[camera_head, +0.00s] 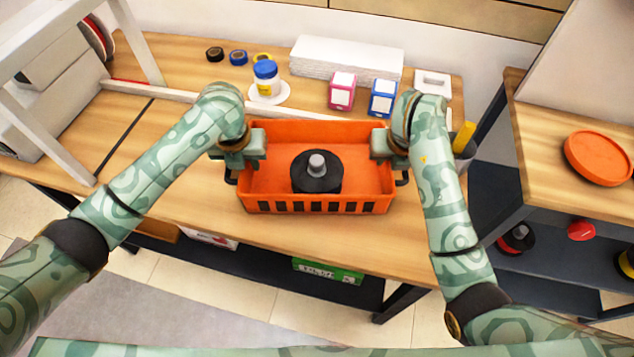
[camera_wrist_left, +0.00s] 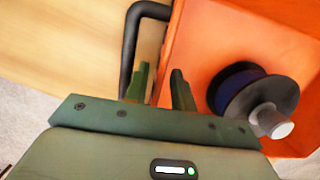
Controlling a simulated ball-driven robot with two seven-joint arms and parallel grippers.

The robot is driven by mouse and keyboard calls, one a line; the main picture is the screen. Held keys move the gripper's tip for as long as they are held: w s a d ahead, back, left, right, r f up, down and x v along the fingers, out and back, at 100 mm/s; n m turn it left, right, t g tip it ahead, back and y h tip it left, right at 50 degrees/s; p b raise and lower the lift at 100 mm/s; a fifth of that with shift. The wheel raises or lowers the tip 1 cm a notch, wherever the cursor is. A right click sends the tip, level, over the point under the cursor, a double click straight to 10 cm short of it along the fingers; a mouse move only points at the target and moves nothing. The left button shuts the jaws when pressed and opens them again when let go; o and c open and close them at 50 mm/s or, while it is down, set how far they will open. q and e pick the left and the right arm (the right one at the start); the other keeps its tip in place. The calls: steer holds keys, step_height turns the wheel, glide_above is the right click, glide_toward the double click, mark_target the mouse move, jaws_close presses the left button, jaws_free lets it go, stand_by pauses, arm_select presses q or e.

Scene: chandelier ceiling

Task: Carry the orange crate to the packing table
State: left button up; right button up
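The orange crate (camera_head: 318,206) appears to stand on a wooden table (camera_head: 290,235), with a black spool (camera_head: 315,176) with a grey hub inside. It has a black handle at each side. My left gripper (camera_head: 245,150) is at the crate's left side. In the left wrist view, its fingers (camera_wrist_left: 160,88) are apart, with the crate's wall edge (camera_wrist_left: 166,60) between them; the black handle (camera_wrist_left: 130,55) is just left of the left finger. My right gripper (camera_head: 386,147) is at the crate's right side; its fingertips are hidden. I cannot tell which table is the packing table.
A jar (camera_head: 266,80), tape rolls (camera_head: 238,57), a pink box (camera_head: 342,90), a blue box (camera_head: 383,98) and a white stack (camera_head: 345,60) stand behind the crate. A second table (camera_head: 550,190) at right bears an orange disc (camera_head: 597,158). A gap separates the tables.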

arm_select(q)
steer(key=r, duration=0.3)
steer(key=s+r, duration=0.1)
steer(key=r, duration=0.6)
steer(key=shift+s+r, duration=0.3)
steer(key=shift+s, duration=0.1)
arm_select(e)
steer(key=shift+r, duration=0.15)
arm_select(q)
steer(key=shift+s+r, duration=0.2)
steer(key=shift+r, duration=0.35)
arm_select(e)
steer(key=v, duration=1.1)
steer(key=shift+r, duration=0.3)
steer(key=shift+s, duration=0.1)
arm_select(q)
steer(key=shift+r, duration=0.1)
arm_select(e)
steer(key=shift+r, duration=0.1)
